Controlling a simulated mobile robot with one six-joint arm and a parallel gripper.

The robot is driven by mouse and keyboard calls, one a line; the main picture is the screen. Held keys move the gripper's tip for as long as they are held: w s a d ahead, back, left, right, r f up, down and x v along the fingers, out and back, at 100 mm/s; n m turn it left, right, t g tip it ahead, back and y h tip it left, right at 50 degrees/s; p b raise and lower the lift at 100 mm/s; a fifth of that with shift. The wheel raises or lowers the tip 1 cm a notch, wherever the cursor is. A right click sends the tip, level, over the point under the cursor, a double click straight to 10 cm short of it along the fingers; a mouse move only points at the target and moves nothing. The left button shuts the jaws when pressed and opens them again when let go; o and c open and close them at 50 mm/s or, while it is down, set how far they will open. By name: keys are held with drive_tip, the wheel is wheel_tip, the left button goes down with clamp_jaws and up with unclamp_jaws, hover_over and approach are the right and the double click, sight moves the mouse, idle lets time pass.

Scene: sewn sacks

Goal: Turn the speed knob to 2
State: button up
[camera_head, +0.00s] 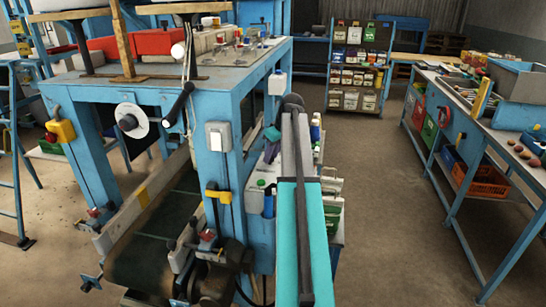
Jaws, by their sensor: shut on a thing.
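A blue sewing-line machine frame (180,87) stands at the left. On its front beam is a round white dial with a black knob (128,122); its marks are too small to read, and I cannot tell whether it is the speed knob. My arm, teal then grey, reaches from the bottom centre up along the machine's right side to a dark joint. The wrist bends down there, close to the machine's right leg. My gripper's fingers cannot be made out, and what they touch is hidden. Nothing of my arm is near the white dial.
A black lever handle (179,103) and a grey switch box (218,137) are on the machine. A conveyor belt (150,240) runs below. A blue workbench (470,125) stands at the right, a shelf of bins (357,70) at the back. The floor (390,210) between is clear.

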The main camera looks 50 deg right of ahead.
drive_tip(key=m, duration=0.1)
drive_tip(key=m+h, duration=0.1)
drive_tip(key=m, duration=0.1)
drive_tip(key=m+h, duration=0.1)
drive_tip(key=m, duration=0.1)
drive_tip(key=shift+w+a+r+b, duration=0.1)
drive_tip(key=shift+a+b, duration=0.15)
drive_tip(key=shift+b, duration=0.15)
drive_tip(key=shift+m, duration=0.3)
drive_tip(key=o, duration=1)
drive_tip(key=shift+s+a+r, duration=0.1)
drive_tip(key=shift+s+r, duration=0.15)
drive_tip(key=shift+r, duration=0.1)
drive_tip(key=b+v, duration=0.1)
drive_tip(key=v, duration=0.3)
drive_tip(key=b+v, duration=0.1)
drive_tip(key=v, duration=0.3)
drive_tip(key=b+v, duration=0.1)
drive_tip(key=v, duration=0.3)
drive_tip(key=shift+w+a+r, duration=0.15)
drive_tip(key=shift+r, duration=0.35)
